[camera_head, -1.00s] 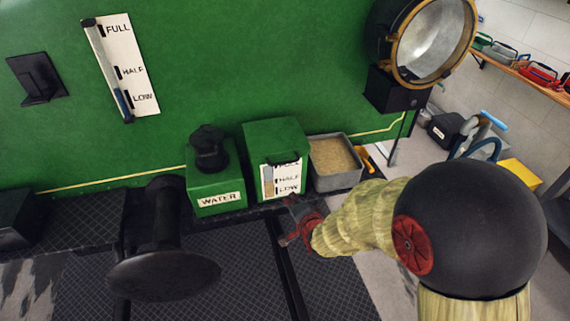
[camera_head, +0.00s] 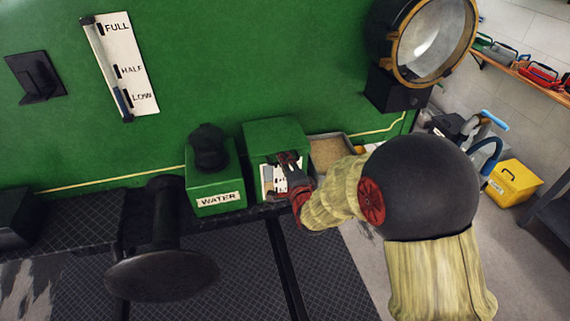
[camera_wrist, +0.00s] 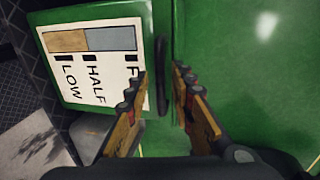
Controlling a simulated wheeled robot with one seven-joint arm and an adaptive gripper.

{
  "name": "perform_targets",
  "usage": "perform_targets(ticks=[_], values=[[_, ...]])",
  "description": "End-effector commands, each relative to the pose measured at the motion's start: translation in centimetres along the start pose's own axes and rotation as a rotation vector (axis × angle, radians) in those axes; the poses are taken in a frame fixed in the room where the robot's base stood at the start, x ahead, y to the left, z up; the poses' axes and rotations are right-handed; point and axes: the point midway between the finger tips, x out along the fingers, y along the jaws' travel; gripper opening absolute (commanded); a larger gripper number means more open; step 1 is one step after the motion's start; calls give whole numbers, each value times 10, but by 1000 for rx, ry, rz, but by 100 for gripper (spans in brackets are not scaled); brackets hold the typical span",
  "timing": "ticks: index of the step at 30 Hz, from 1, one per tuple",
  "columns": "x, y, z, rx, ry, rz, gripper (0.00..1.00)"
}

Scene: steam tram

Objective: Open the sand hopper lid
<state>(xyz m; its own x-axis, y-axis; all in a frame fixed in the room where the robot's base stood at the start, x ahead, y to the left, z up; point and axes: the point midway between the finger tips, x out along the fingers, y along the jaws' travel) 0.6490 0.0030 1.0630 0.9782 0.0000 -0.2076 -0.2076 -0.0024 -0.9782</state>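The sand hopper (camera_head: 262,150) is a green box with a FULL/HALF/LOW gauge plate on its front, in the middle of the head view. Its green lid (camera_head: 275,132) lies shut. My gripper (camera_head: 287,162) is at the upper front of the hopper and partly hides the gauge. In the wrist view, a thin black handle (camera_wrist: 162,76) runs along the lid's front edge. My gripper (camera_wrist: 160,78) shows two separated fingers, one on each side of the handle; I cannot tell whether they touch it. The gauge plate (camera_wrist: 95,60) lies to the left, the lid (camera_wrist: 240,70) to the right.
A green WATER box (camera_head: 215,185) with a black cap stands left of the hopper. A grey bin of sand (camera_head: 327,150) stands close on its right. A large lamp (camera_head: 432,42) is at upper right. A round black pedestal (camera_head: 160,275) stands at front left.

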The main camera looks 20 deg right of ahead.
Motion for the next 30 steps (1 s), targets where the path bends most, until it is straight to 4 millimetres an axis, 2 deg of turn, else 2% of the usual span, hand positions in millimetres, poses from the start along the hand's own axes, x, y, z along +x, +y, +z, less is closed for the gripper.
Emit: perform_targets(ticks=[10,23,30], values=[[5,0,0,0,0,0,24],[5,0,0,-1,0,0,0],[5,1,0,-1,0,1,0]])
